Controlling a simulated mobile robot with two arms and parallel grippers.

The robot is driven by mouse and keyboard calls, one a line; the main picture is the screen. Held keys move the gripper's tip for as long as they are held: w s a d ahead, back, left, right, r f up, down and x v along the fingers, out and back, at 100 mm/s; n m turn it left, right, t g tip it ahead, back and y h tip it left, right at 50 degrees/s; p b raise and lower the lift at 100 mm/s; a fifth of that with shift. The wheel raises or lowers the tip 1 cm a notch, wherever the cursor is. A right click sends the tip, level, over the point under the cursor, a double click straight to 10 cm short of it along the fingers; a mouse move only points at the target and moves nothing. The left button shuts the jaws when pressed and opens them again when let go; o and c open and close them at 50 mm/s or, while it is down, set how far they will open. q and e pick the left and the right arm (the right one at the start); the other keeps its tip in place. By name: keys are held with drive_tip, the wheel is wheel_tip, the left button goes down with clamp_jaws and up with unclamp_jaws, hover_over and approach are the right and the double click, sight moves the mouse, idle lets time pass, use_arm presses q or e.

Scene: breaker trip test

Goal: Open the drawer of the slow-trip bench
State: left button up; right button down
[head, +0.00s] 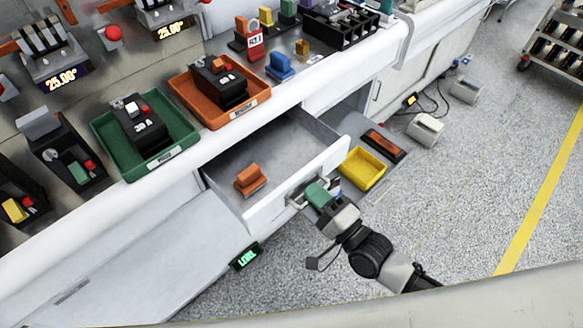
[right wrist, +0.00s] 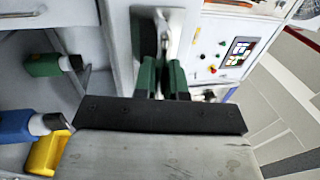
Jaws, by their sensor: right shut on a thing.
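The drawer (head: 272,150) of the bench is pulled out and stands open, showing its grey inside. An orange part (head: 250,178) lies on its floor. My right gripper (head: 308,193) is at the drawer front, shut on the drawer handle (head: 298,190). In the right wrist view, the green fingers (right wrist: 162,75) close on the handle, and much of the grip is hidden behind the dark palm. My left gripper shows in neither view.
A green tray (head: 105,139) and an orange tray (head: 180,88), each with a black device, stand on the bench top. A yellow bin (head: 362,169) sits on a grey surface right of the drawer. A green-lit display (head: 245,257) is below.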

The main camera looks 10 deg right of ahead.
drive_tip(key=r+v, duration=0.1)
drive_tip(key=v, duration=0.7)
drive_tip(key=shift+s+d+r+p, duration=0.15)
drive_tip(key=shift+r+p, duration=0.05)
drive_tip(key=shift+p, duration=0.2)
drive_tip(key=c, duration=1.2)
unclamp_jaws()
drive_tip(key=shift+b+v, duration=0.9)
drive_tip(key=shift+v, duration=4.45)
